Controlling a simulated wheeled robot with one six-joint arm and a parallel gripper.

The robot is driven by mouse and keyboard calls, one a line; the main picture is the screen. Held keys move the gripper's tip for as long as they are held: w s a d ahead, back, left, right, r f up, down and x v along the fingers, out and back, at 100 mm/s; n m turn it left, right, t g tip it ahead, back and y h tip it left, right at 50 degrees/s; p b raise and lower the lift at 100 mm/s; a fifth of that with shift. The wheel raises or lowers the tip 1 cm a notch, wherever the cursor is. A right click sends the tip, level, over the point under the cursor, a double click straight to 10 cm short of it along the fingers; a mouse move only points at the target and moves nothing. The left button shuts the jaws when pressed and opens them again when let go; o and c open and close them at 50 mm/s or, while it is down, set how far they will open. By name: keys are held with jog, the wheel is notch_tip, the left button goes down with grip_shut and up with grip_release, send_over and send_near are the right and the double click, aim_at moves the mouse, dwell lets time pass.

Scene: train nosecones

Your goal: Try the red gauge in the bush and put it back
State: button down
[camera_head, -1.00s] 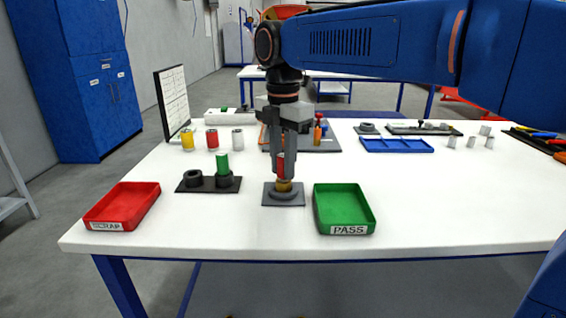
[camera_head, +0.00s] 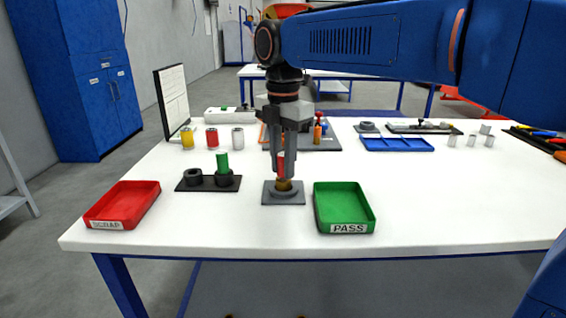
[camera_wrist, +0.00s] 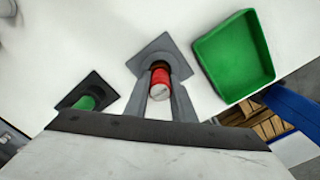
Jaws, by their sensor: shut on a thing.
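My gripper (camera_head: 283,172) is shut on the red gauge (camera_head: 280,165) and holds it upright over the brass-coloured bush (camera_head: 284,185). The bush sits on a square grey plate (camera_head: 292,199) in the middle of the table's front part. The gauge's lower end meets the bush; how deep it goes inside cannot be told. In the wrist view, the red gauge (camera_wrist: 160,77) lies between the two fingers, over the grey plate (camera_wrist: 150,50). A dark two-socket stand (camera_head: 207,186) to the left has one empty socket and a green gauge (camera_head: 222,163) in the other.
A green PASS tray (camera_head: 344,228) stands close to the right of the plate. A red SCRAP tray (camera_head: 110,225) lies at the front left. Yellow, red and silver cylinders (camera_head: 212,138) stand behind. A blue tray (camera_head: 398,145) lies at the back right. The right front table is clear.

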jog(key=shift+f, duration=0.45)
dwell(0.5)
jog(key=shift+r, duration=0.1)
dwell(0.8)
jog(key=shift+r, duration=3.65)
jog(key=shift+s, duration=0.1)
